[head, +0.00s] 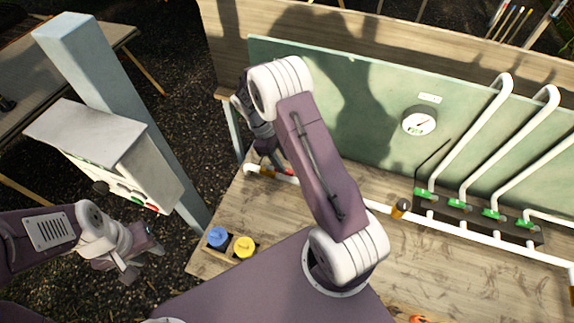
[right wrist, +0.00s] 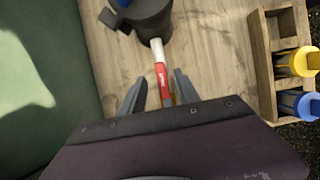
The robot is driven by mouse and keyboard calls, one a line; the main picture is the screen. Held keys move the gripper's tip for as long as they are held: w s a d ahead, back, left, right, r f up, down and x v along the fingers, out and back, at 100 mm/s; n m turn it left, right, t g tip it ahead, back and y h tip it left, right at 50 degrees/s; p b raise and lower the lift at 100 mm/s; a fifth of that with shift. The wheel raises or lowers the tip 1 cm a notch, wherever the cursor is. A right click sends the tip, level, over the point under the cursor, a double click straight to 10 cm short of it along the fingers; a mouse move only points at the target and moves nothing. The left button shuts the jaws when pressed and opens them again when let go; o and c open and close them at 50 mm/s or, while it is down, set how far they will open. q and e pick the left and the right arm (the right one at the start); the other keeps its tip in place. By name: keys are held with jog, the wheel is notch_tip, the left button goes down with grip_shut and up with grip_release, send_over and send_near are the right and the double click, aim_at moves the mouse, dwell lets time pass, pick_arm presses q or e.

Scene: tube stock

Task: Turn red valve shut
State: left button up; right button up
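The red valve handle (right wrist: 162,80) shows in the right wrist view as a red lever with white lettering, beside a white piece. A bit of it also shows in the head view (head: 289,172), at the left end of the white pipe. My right gripper (right wrist: 157,90) is open, with one finger on each side of the handle and gaps between. In the head view my right gripper (head: 270,160) is at the pipe's left end, partly hidden by its own arm. My left gripper (head: 143,262) is open and empty at the lower left, away from the bench.
A wooden holder with a blue (head: 218,237) and a yellow (head: 244,246) capped item stands on the bench. Several green-handled valves (head: 490,213) and a gauge (head: 419,121) are at the right. A dark cylinder (right wrist: 152,18) stands beyond the handle. A white box (head: 105,150) is at the left.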

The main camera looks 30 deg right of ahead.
aim_at(288, 170)
jog(key=p+x, duration=0.1)
jog(key=x, duration=0.3)
jog(key=shift+s+d+f, duration=0.1)
jog(key=shift+s+f, duration=0.05)
jog(key=shift+s, duration=0.1)
jog(key=shift+w, duration=0.15)
jog(key=shift+c, duration=0.9)
grip_shut()
